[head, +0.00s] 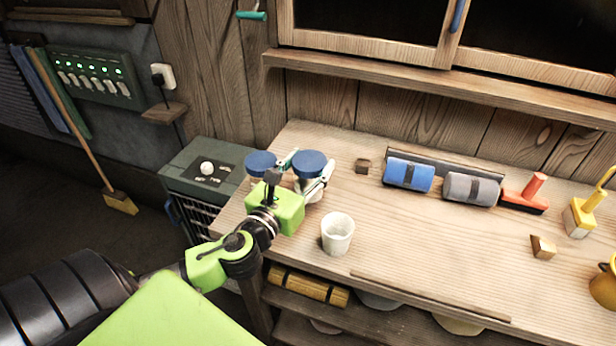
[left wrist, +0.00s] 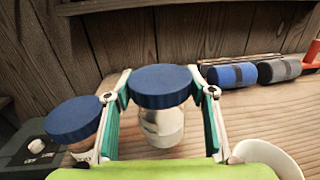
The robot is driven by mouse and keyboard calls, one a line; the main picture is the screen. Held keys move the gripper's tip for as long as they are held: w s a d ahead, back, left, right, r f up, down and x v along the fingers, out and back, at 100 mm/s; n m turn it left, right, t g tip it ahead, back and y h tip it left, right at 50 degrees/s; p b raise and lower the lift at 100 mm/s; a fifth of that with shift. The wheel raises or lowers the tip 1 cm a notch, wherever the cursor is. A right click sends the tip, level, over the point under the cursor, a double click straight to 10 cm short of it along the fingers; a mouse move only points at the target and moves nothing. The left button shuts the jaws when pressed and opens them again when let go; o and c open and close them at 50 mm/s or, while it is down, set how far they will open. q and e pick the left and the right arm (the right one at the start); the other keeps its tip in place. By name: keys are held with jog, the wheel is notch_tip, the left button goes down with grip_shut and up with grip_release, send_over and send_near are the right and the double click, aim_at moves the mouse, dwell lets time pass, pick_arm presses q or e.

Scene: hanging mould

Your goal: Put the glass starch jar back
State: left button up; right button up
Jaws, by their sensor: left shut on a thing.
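A glass jar with a blue lid (head: 309,162) and pale contents is at the left end of the wooden workbench. I take it for the starch jar; no label on it is readable. My left gripper (head: 307,172) is shut around it, and in the left wrist view the jar (left wrist: 161,124) sits between the two fingers, upright. Whether its base touches the bench is unclear. A second blue-lidded jar (left wrist: 76,118) stands just left of the gripper, its body partly hidden. My right gripper is not in view.
A white cup (head: 338,236) stands close in front of the gripper. Blue (head: 408,174) and grey (head: 470,189) rolls, a red-handled tool (head: 527,194) and small wooden blocks lie rightward. The bench's front middle (head: 430,260) is clear. A grey cabinet (head: 190,172) adjoins the left.

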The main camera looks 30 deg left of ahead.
aim_at(302, 185)
pick_arm(q)
jog(key=f, duration=0.3)
jog(key=shift+a+f, duration=0.2)
jog(key=shift+f, duration=0.15)
jog(key=o, duration=1.6)
jog(key=shift+o, duration=0.2)
jog(key=shift+d, duration=0.1)
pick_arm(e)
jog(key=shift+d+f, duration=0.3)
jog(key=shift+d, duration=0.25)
